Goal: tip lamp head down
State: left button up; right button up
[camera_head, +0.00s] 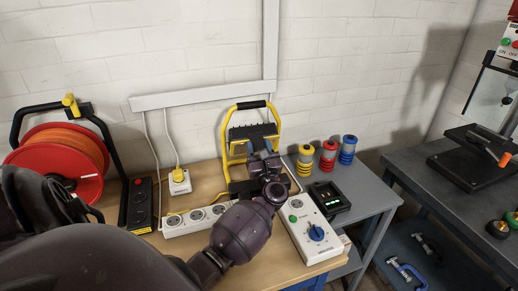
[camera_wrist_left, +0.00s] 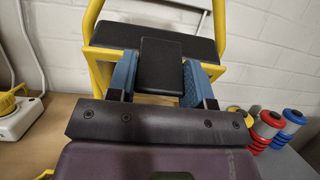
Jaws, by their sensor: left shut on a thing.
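The work lamp stands on the wooden bench, with a yellow tube frame (camera_head: 225,130) and a black handle on top. Its dark finned lamp head (camera_head: 250,130) faces up and back inside the frame. My left gripper (camera_head: 258,146) reaches it from the front. In the left wrist view, the blue-padded fingers of my left gripper (camera_wrist_left: 160,80) are shut on a black block (camera_wrist_left: 161,62) at the lamp head (camera_wrist_left: 205,47). My left gripper and arm hide the lower front of the lamp. My right gripper is not in view.
A white power strip (camera_head: 180,222) and a control box with a blue knob (camera_head: 308,230) lie in front. A red cable reel (camera_head: 45,165) stands left. A black charger (camera_head: 328,200) and several coloured spools (camera_head: 327,158) stand right. A white wall is close behind.

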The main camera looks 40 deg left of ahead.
pick_arm(q)
jog(key=shift+f, duration=0.3)
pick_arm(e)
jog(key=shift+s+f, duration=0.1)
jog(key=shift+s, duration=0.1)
pick_arm(q)
jog(key=o, duration=1.2)
jog(key=shift+a, duration=0.1)
jog(key=shift+o, duration=0.4)
jog(key=shift+r, duration=0.15)
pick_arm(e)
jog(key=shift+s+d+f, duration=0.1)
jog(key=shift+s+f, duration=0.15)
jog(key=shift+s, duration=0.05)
pick_arm(q)
jog(key=s+d+f, duration=0.1)
jog(key=s+d, duration=0.3)
jog(key=d, duration=0.3)
jog(key=s+d+f+b, duration=0.1)
jog(key=s+d, duration=0.3)
jog(key=d, duration=0.3)
jog(key=shift+s+d, duration=0.15)
jog(key=shift+s, duration=0.25)
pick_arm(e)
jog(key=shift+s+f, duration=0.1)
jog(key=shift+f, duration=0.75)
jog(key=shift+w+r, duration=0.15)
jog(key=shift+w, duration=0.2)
